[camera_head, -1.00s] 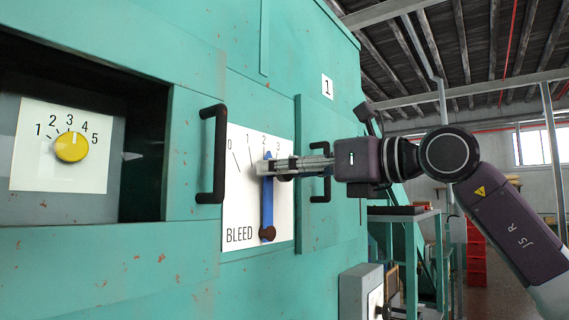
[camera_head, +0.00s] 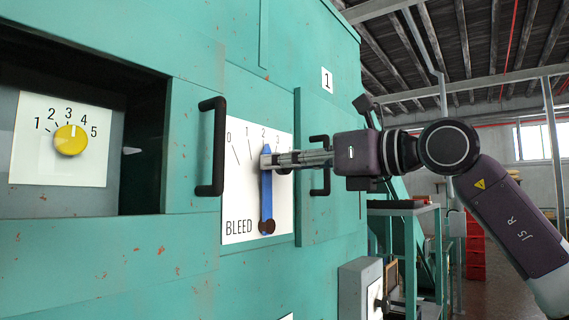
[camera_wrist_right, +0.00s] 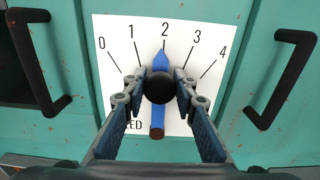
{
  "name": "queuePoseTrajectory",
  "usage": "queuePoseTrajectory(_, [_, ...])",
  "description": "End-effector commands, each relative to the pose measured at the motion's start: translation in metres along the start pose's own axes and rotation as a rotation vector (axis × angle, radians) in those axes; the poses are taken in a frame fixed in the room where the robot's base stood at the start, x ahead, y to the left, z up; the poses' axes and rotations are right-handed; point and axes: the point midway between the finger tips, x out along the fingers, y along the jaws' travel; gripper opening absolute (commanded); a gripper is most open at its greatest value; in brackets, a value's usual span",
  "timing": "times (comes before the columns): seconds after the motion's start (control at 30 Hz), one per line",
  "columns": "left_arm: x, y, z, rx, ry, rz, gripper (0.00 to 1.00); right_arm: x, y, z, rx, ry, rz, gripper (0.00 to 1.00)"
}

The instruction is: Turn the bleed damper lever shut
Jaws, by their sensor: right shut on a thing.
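The bleed lever (camera_head: 266,190) is a blue bar on a white BLEED plate (camera_head: 238,205) numbered from 0 to 4. It stands nearly upright, its tip pointing at 2. Its brown pivot is at the bottom. The lever (camera_wrist_right: 160,60) also shows in the right wrist view, with a round black knob (camera_wrist_right: 159,87) on it. My right gripper (camera_head: 268,161) reaches in from the right, its fingers on either side of the knob and shut on it. The fingers hide part of the lever. My left gripper is not in view.
Black handles stand out left (camera_head: 211,147) and right (camera_head: 320,165) of the plate. A yellow dial (camera_head: 70,140) sits in a recess at the left. A grey box (camera_head: 360,290) stands below right. The space in front of the plate is otherwise clear.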

Motion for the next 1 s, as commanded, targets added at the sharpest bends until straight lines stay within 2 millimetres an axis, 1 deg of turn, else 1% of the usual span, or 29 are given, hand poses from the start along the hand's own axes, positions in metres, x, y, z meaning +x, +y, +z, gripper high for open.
queuePoseTrajectory(0.17, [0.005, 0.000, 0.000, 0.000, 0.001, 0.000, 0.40, -0.001, 0.009, 0.000, -0.082, -0.002, -0.002, 0.00])
queuePoseTrajectory(0.6, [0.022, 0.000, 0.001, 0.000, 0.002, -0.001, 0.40, 0.000, 0.041, -0.009, -0.380, -0.002, -0.002, 0.00])
queuePoseTrajectory(0.8, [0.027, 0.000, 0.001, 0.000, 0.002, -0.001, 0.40, 0.000, 0.051, -0.012, -0.471, -0.002, -0.001, 0.00])
queuePoseTrajectory(1.0, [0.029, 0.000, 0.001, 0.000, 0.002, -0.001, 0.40, 0.000, 0.055, -0.014, -0.514, -0.002, -0.001, 0.00])
